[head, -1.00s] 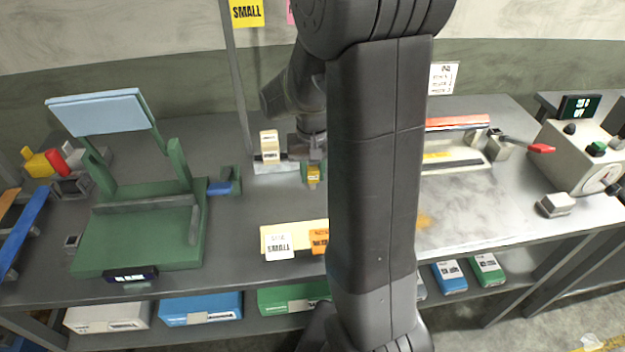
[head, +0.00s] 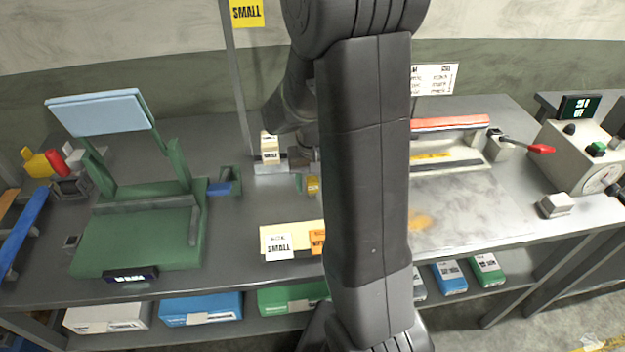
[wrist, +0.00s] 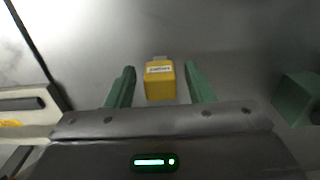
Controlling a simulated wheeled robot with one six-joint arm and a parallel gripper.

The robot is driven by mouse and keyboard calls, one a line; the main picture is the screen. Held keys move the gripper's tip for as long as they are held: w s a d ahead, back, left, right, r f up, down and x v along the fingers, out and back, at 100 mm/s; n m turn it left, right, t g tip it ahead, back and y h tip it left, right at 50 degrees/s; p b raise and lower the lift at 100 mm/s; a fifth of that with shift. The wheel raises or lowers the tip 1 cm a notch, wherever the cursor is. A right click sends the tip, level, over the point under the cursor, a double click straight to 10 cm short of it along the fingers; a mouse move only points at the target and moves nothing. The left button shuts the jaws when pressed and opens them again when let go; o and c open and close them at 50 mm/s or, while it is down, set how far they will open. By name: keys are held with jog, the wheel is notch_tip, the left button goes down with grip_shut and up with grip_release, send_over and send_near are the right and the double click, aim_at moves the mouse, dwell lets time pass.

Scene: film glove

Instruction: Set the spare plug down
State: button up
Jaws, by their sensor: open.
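The spare plug is a yellow block (wrist: 160,84) with a white label and a pale tip, between my gripper's green fingers in the wrist view. My gripper (wrist: 159,72) is open, with a gap on each side of the plug. The plug appears to rest on the grey bench top. In the head view the plug (head: 313,186) shows just left of my arm, with one green finger (head: 299,182) beside it. My arm hides the rest of the gripper there.
A pale stand with a cream block (head: 270,153) is behind left of the plug. A green fixture (head: 140,235) stands left. Cream and orange cards (head: 276,244) lie at the front. A sealer with a red bar (head: 450,124) and a grey control box (head: 575,155) are right.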

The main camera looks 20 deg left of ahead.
aim_at(312, 179)
notch_tip(312, 179, up, 12)
jog(key=shift+r, duration=0.2)
